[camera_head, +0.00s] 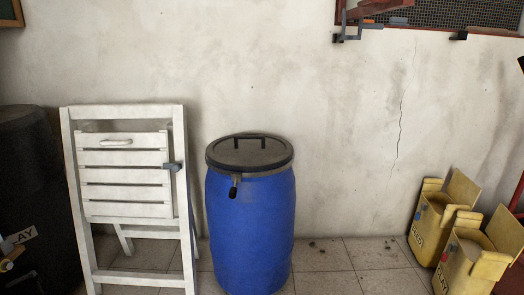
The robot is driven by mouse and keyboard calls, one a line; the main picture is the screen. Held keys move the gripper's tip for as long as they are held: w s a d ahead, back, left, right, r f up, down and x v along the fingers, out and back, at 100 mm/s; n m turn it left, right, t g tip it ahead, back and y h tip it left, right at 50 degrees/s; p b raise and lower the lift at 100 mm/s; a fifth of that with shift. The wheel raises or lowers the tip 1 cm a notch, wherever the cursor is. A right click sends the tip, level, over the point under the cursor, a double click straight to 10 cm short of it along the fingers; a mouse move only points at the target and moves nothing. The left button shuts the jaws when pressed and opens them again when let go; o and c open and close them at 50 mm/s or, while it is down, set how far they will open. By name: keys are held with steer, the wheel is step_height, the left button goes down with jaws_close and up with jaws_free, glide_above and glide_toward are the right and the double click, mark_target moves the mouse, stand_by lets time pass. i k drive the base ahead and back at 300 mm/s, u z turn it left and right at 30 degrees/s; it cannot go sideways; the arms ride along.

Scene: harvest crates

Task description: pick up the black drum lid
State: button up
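The black drum lid (250,156) sits on top of the blue drum (252,232) in the middle of the head view. It has a raised black handle on its top. A dark clasp (234,186) hangs at the front left of the rim. The drum stands upright on the tiled floor against the wall.
A white folding chair (126,186) stands left of the drum, close to it. A dark container (30,200) is at the far left. Yellow boxes (470,262) stand at the right. A shelf with mesh (440,14) is at upper right.

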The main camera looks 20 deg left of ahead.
mark_target(242, 152)
steer(key=z, duration=0.2)
steer(key=i, duration=1)
steer(key=u, duration=0.65)
